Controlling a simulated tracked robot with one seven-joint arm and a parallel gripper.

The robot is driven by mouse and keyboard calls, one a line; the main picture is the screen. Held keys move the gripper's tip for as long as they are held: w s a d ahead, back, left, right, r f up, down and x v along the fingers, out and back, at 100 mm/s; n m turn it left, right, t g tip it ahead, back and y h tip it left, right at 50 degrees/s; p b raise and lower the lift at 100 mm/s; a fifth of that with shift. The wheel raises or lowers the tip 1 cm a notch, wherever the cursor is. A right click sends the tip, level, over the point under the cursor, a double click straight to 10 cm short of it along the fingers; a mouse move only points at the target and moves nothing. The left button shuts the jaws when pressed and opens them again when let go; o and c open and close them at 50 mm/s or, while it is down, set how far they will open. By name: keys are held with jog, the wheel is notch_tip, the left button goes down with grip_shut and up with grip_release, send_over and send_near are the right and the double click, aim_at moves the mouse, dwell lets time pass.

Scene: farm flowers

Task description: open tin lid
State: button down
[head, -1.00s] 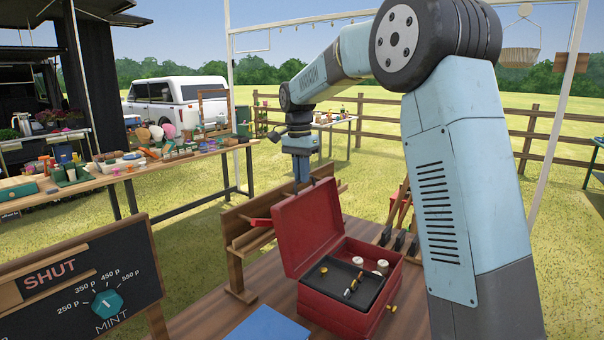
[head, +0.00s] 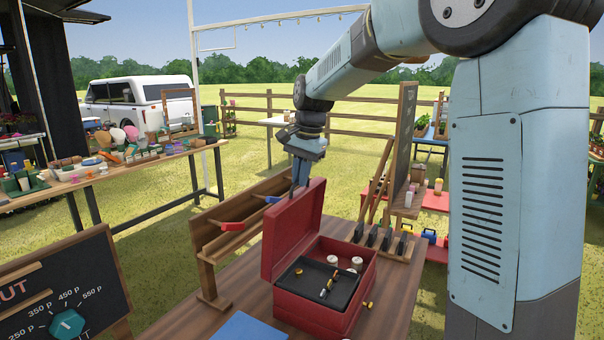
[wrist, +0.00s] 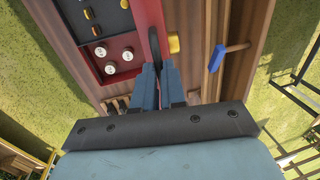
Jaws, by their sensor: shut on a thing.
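The red tin (head: 310,316) stands on the wooden table with its lid (head: 293,232) swung up, close to upright. My gripper (head: 299,184) is at the top edge of the raised lid. In the wrist view my gripper (wrist: 158,70) is shut on the lid, seen edge-on between the fingers.
A wooden rack (head: 232,235) with red and blue handled tools stands behind the lid. A blue flat item (head: 248,328) lies in front of the tin. A chalkboard with a dial (head: 67,323) is at the lower left. Wooden stands (head: 380,240) are behind right.

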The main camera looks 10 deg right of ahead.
jog(key=shift+s+d, duration=0.1)
jog(key=c, duration=1.2)
grip_release()
notch_tip(320, 180, up, 14)
jog(key=s+d, duration=0.1)
jog(key=d, duration=0.1)
jog(key=shift+f, duration=0.25)
jog(key=shift+s, duration=0.2)
